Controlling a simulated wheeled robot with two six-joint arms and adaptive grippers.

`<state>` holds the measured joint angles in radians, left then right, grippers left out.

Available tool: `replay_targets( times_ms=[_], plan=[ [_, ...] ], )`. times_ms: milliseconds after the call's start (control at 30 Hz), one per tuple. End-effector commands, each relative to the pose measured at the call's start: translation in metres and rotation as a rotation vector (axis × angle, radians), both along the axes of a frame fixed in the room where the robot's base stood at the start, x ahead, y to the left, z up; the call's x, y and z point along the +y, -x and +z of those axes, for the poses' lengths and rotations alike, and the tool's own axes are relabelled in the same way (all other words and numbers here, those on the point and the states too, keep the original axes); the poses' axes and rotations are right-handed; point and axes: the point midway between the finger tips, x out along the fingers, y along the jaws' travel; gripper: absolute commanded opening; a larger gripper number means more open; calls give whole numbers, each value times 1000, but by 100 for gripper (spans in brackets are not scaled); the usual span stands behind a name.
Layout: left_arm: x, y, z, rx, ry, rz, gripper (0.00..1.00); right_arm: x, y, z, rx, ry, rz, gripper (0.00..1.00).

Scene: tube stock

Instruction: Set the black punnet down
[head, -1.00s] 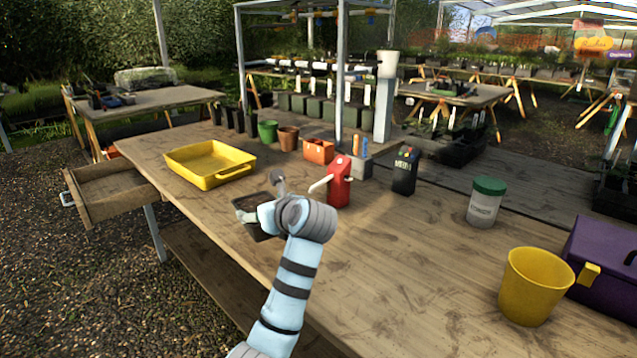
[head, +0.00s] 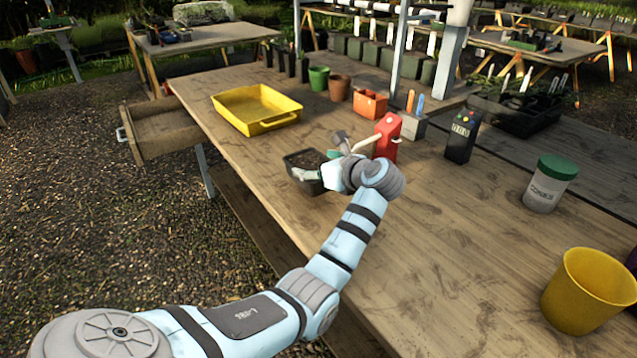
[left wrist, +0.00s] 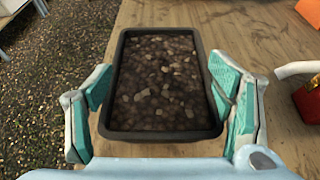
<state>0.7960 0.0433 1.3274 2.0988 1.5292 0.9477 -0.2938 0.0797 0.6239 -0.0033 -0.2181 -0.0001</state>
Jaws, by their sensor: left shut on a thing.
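The black punnet (head: 292,162), filled with dark gravelly soil, is at the near left edge of the wooden table (head: 420,235). My left gripper (head: 320,167) is shut on it, with one finger at each side. In the left wrist view, the punnet (left wrist: 117,85) lies level between the teal finger pads of the gripper (left wrist: 165,98). My arm covers part of it in the head view. I cannot tell whether its base touches the table or hangs just above it. My right gripper is not in view.
A red watering can (head: 388,137) stands close to the right of the punnet. A yellow tray (head: 226,107) lies behind it, and an open drawer (head: 170,130) juts out at left. A white jar (head: 548,187) and a yellow bucket (head: 585,295) stand at right. The table's front middle is clear.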

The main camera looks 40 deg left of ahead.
Motion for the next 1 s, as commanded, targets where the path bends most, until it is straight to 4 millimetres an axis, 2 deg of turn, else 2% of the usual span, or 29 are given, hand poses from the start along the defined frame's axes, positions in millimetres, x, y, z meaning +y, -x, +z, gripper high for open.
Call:
replay_targets(
  times_ms=[200,567,600,700,1000],
  plan=[
    [0,0,-40,2,0,-1,38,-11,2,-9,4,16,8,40],
    [0,0,-46,0,0,-1,38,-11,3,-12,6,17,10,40],
    [0,0,-45,0,1,-1,79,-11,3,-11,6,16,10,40],
    [0,0,-45,1,1,-1,94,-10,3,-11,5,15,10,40],
    [0,0,-44,0,1,-1,94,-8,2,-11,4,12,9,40]
  ],
)
